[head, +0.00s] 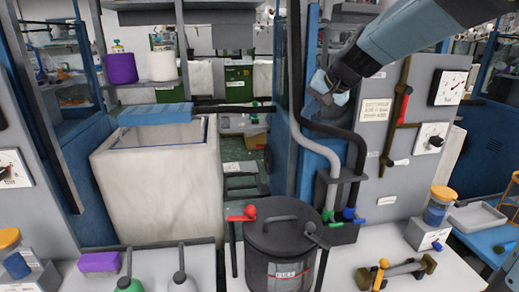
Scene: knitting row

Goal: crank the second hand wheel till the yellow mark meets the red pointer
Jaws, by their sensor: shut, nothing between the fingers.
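My gripper (328,92) is at the end of my arm, which reaches in from the upper right. It is shut and empty, in front of the blue post and above the grey and black hoses. I cannot make out a hand wheel, a yellow mark or a red pointer for certain in the head view. To the right of my gripper, a grey panel (375,150) carries a lever with a red grip (403,103) and two dials, an upper one (450,88) and a lower one (431,136).
A black lidded pot (280,245) with red and black knobs stands at front centre. A brass valve with a yellow handle (380,273) lies on the white table at right. A yellow-lidded jar (438,205) stands behind it. A large pale bin (155,190) stands left.

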